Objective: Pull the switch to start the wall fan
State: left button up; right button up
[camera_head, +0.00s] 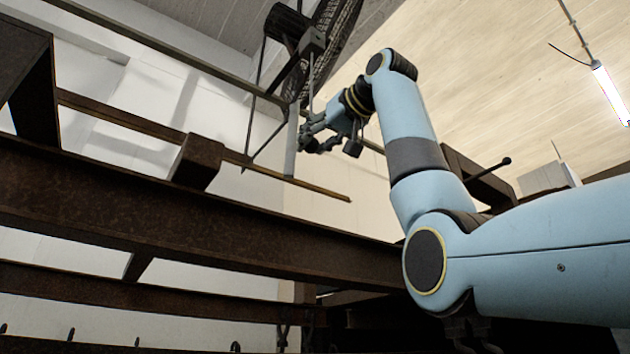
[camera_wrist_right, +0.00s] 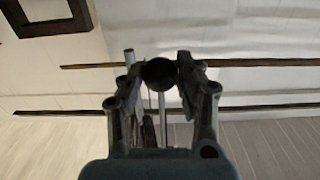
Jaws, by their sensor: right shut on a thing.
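The wall fan (camera_head: 335,40) is at the top of the head view, with a dark wire cage and a dark motor housing. A small grey box (camera_head: 312,41) sits on it, and a thin cord or rod runs down from there to my right gripper (camera_head: 312,138). In the right wrist view, a dark round knob (camera_wrist_right: 159,73) sits between the fingertips of my right gripper (camera_wrist_right: 160,80), which is shut on it. I take this for the switch's pull knob. In the head view the fingers hide the knob. My left gripper is not in view.
A pale vertical post (camera_head: 291,140) stands just left of the right gripper. Rusty rack beams (camera_head: 200,220) cross the left and middle, below the gripper. A lit tube lamp (camera_head: 612,92) hangs at the upper right.

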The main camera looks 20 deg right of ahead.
jog(key=shift+f, duration=0.1)
jog(key=shift+f+b, duration=0.95)
jog(key=shift+f, duration=0.05)
jog(key=shift+r+p, duration=1.05)
jog(key=shift+r, duration=0.15)
jog(key=o, duration=1.2)
jog(key=shift+o, duration=0.2)
jog(key=shift+s, duration=0.1)
jog(key=v, duration=1.1)
jog(key=shift+s+d, duration=0.15)
jog(key=shift+s, duration=0.25)
